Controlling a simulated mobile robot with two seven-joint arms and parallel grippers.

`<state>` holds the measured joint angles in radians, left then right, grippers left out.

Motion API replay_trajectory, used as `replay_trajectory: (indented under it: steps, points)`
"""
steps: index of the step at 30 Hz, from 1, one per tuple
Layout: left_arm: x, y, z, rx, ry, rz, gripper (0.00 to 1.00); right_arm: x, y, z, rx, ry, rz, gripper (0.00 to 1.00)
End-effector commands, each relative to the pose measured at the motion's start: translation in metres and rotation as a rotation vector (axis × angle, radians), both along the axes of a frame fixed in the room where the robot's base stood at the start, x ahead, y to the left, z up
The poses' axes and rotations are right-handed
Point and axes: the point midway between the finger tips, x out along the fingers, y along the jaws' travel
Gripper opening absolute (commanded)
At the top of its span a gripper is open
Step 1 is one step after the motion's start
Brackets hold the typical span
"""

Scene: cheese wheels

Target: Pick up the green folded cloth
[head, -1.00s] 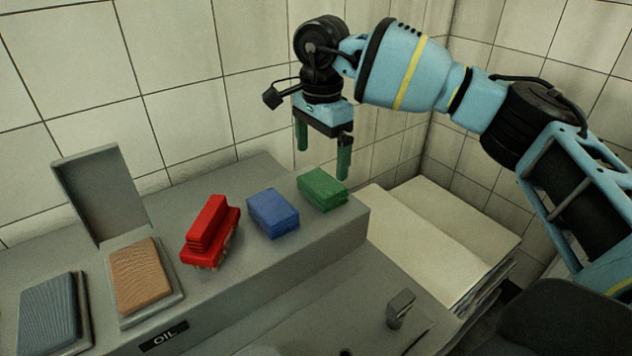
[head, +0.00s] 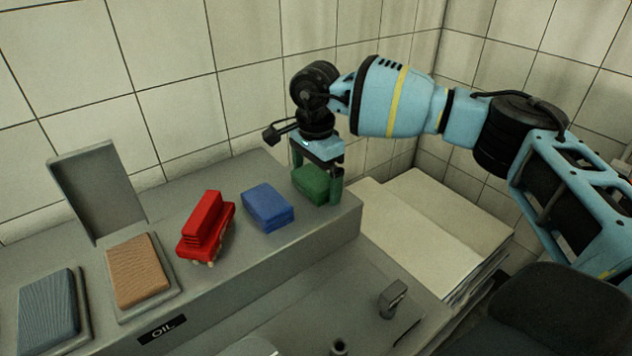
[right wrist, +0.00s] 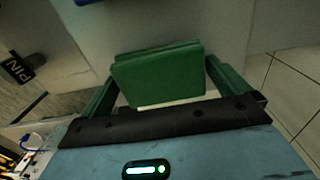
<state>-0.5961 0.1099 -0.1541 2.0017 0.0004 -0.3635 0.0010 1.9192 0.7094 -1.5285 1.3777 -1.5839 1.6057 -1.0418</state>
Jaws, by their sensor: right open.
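The green folded cloth (head: 312,181) lies on the grey ledge at its right end, beside the blue folded cloth (head: 268,207). My right gripper (head: 318,188) is lowered over the green cloth, with its green fingers on either side of it. In the right wrist view the green cloth (right wrist: 158,76) sits between the two spread fingers of the right gripper (right wrist: 162,88). The right gripper is open. Part of the cloth is hidden by a finger in the head view. My left gripper is not in view.
A brown pad (head: 138,270) and a dark grey pad (head: 48,312) lie further left. Stacked pale sheets (head: 420,235) are right of the ledge. The tiled wall is behind.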

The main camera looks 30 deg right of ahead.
Motion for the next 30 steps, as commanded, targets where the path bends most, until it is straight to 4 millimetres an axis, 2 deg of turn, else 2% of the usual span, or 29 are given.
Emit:
replay_trajectory:
  steps: [5, 12, 23, 30]
  points:
    - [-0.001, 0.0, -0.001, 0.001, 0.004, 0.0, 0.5, 0.0, 0.0, 0.0, 0.0, 0.0, 0.0, 1.0]
    - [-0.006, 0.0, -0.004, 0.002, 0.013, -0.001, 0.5, 0.0, 0.0, 0.0, 0.0, 0.0, 0.0, 0.69]
    - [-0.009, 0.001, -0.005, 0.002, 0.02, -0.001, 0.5, 0.0, 0.0, 0.004, 0.0, -0.001, 0.0, 0.68]
    - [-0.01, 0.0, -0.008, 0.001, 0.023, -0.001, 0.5, 0.001, 0.001, 0.027, 0.001, -0.003, 0.0, 0.68]
